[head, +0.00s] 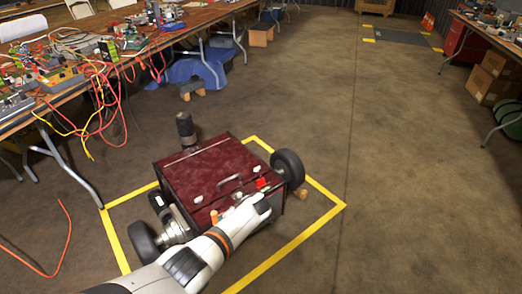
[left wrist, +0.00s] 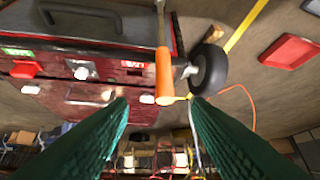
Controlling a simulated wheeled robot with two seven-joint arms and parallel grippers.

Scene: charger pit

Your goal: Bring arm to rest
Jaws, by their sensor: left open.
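My left arm reaches in from the bottom of the head view, and its gripper end (head: 258,203) is over the front side of a dark red wheeled box (head: 203,168). The left wrist view shows the two dark green fingers of this gripper (left wrist: 157,101) spread apart with nothing clearly held between them. An orange handle (left wrist: 164,74) on a metal shaft stands just beyond the fingertips, in front of the box's panel (left wrist: 95,95). In that panel are a red switch (left wrist: 26,69) and a silver knob (left wrist: 80,70). My right gripper does not show.
The box stands inside a yellow floor outline (head: 326,223), with black wheels (head: 288,169) at its sides. A table with electronics and tangled cables (head: 60,75) is at the left. Cardboard boxes (head: 490,80) lie under a right-hand table. The floor to the right is clear.

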